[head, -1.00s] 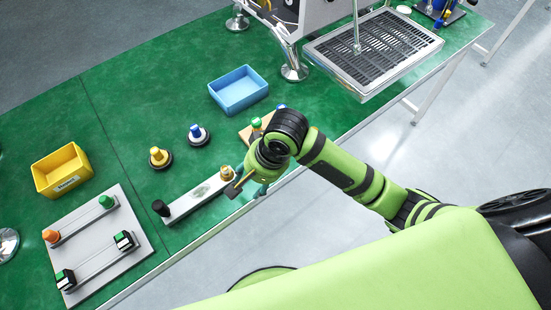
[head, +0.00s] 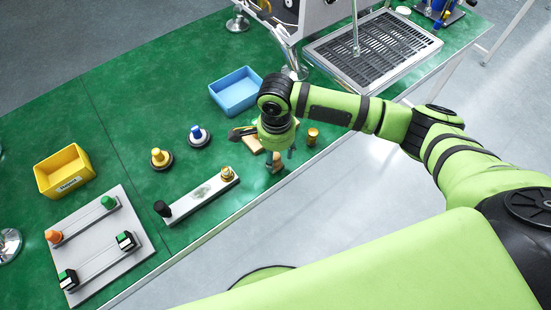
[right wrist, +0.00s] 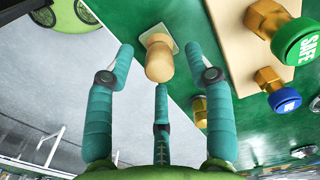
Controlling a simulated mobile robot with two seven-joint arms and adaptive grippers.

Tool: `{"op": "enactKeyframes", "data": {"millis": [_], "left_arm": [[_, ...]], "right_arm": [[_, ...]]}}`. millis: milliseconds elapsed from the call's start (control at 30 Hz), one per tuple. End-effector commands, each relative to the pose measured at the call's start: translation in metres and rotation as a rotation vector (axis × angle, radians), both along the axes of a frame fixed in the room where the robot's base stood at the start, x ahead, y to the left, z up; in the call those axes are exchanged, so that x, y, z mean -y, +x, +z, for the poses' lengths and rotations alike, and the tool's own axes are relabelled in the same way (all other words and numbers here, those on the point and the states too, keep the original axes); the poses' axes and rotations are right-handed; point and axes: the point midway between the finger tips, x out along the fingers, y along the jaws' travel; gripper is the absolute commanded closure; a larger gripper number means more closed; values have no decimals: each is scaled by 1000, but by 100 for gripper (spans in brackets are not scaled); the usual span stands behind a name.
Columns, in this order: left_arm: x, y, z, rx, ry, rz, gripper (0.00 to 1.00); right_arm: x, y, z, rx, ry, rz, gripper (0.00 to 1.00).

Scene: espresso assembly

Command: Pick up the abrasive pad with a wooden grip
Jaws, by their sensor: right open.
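The abrasive pad with a wooden grip (right wrist: 158,58) stands near the front edge of the green table. In the right wrist view its rounded wooden grip points towards the camera, with the pale pad at its far end. In the head view the wooden grip (head: 274,163) shows just below my right gripper (head: 284,153). In the right wrist view my right gripper (right wrist: 160,75) is open, its teal fingers spread on both sides of the grip and below it, apart from it. My left gripper is not in view.
A wooden board (right wrist: 235,35) with brass pieces, one capped green and one blue, lies beside the gripper. A separate brass piece (head: 313,136) stands to the right. A grey bar (head: 203,196) lies to the left, and a blue bin (head: 238,106) stands behind.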

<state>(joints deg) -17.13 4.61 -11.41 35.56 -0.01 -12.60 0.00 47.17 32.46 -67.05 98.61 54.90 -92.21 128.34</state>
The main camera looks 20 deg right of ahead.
Motion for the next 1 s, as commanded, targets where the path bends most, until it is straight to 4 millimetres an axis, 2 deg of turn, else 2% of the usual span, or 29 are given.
{"op": "enactKeyframes", "data": {"millis": [100, 333, 367, 400, 500, 1000], "left_arm": [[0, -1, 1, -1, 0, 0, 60], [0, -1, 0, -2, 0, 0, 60], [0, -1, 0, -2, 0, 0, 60], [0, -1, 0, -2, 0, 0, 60], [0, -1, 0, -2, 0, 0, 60], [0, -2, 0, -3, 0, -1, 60]], "right_arm": [[-1, 0, -11, 0, -1, 2, 46], [-1, 0, -13, 2, 1, 4, 46], [-1, 0, -13, 2, 1, 4, 50], [-1, 0, -13, 2, 1, 4, 66], [-1, 0, -13, 2, 1, 4, 100], [-1, 0, -9, 2, 2, 4, 100]]}}
